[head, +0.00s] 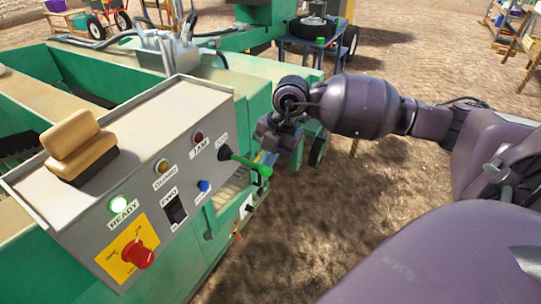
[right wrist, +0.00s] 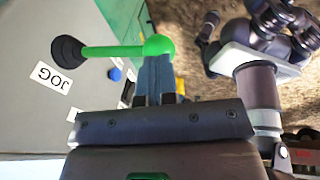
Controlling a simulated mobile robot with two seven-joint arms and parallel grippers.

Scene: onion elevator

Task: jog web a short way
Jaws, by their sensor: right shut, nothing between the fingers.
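The green jog lever (head: 246,162) sticks out from a black boot on the grey control panel (head: 185,110), beside a JOG label (head: 222,140). It ends in a round green knob. In the right wrist view the lever (right wrist: 112,51) runs left from its knob to the boot. My right gripper (head: 263,157) is right by the knob. Its fingers (right wrist: 158,70) are shut and empty, with the tips at the knob's edge. I cannot tell whether they touch it. My left gripper is not in view.
The panel carries a lit green READY lamp (head: 119,203), a black FWD rocker (head: 175,209), a blue button (head: 204,186) and a red knob (head: 138,255) on a yellow plate. A tan seat-like block (head: 78,147) sits on top. Bare ground lies right of the green machine.

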